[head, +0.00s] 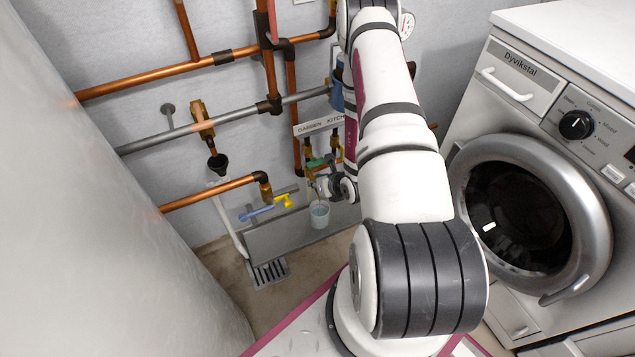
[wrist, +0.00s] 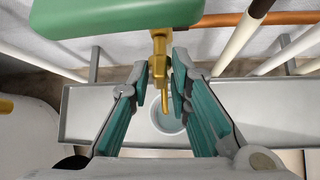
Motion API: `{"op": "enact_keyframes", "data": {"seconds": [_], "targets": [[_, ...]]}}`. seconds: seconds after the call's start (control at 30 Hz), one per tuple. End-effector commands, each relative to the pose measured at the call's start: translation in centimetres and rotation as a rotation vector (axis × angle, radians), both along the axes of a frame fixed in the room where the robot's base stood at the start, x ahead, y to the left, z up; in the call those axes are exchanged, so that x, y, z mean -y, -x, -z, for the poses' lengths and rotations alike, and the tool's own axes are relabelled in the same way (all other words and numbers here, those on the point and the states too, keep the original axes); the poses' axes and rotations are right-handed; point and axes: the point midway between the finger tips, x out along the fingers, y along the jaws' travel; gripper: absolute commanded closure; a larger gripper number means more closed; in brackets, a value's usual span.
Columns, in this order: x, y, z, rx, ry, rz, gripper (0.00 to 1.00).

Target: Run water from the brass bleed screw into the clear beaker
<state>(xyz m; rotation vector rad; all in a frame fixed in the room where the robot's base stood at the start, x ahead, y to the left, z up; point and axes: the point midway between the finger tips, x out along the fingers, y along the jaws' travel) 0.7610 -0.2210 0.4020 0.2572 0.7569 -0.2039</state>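The brass bleed screw (wrist: 160,62) hangs below a green body (wrist: 115,14) in the wrist view, with a thin brass spout pointing down. My gripper (wrist: 161,72) has its two teal fingers on either side of the brass part. The fingers are apart; whether the right one touches the brass I cannot tell. The clear beaker (wrist: 166,118) stands below on a grey shelf (wrist: 92,112), partly hidden by the fingers. In the head view the beaker (head: 319,215) looks pale blue, under my gripper (head: 322,186). I see no water stream.
A yellow-handled tap (head: 284,202) and a blue lever (head: 256,212) are left of the beaker. A floor drain (head: 269,272) lies below. A washing machine (head: 540,200) stands on the right.

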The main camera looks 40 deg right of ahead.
Motion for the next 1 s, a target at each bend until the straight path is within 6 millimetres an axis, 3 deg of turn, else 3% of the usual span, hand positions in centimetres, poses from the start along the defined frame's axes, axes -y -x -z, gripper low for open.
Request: {"op": "enact_keyframes", "data": {"seconds": [0.17, 0.63, 1.0], "targets": [[0.0, 1.0, -1.0, -0.001, 0.001, 0.001, 0.82], [-0.8, 7.2, -7.1, -0.001, 0.001, 0.002, 0.82], [-1.0, 8.5, -8.4, 0.001, 0.001, 0.001, 0.82]]}}
